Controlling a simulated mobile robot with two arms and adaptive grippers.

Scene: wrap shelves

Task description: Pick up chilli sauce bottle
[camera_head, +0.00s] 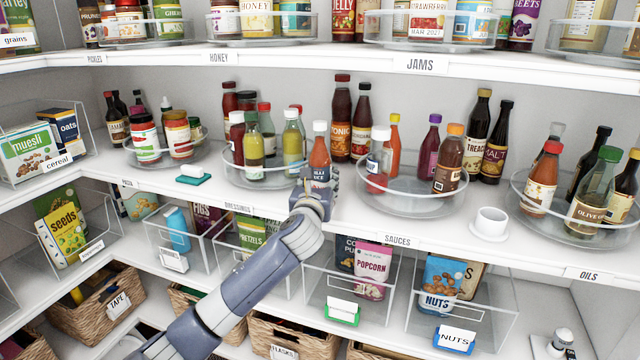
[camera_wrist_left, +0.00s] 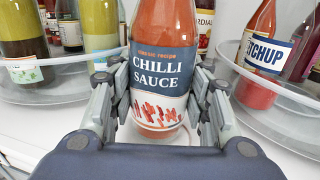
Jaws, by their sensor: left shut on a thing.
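The chilli sauce bottle (camera_head: 319,150) is red-orange with a white cap and stands upright near the shelf's front edge, between two clear turntables. In the left wrist view the bottle (camera_wrist_left: 160,75) shows its blue and white label reading "Chilli Sauce". My left gripper (camera_head: 317,183) is around its lower part, and in the wrist view the fingers (camera_wrist_left: 158,105) close on it from both sides. The gripper hides the bottle's base in the head view, so I cannot tell whether it is lifted. My right gripper is not in view.
A clear turntable (camera_head: 232,174) with dressing bottles stands just left, and another turntable (camera_head: 408,207) with sauces just right. Tall dark bottles (camera_head: 341,118) stand behind. A white cup (camera_head: 489,224) stands farther right. The upper shelf (camera_head: 330,57) overhangs the back.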

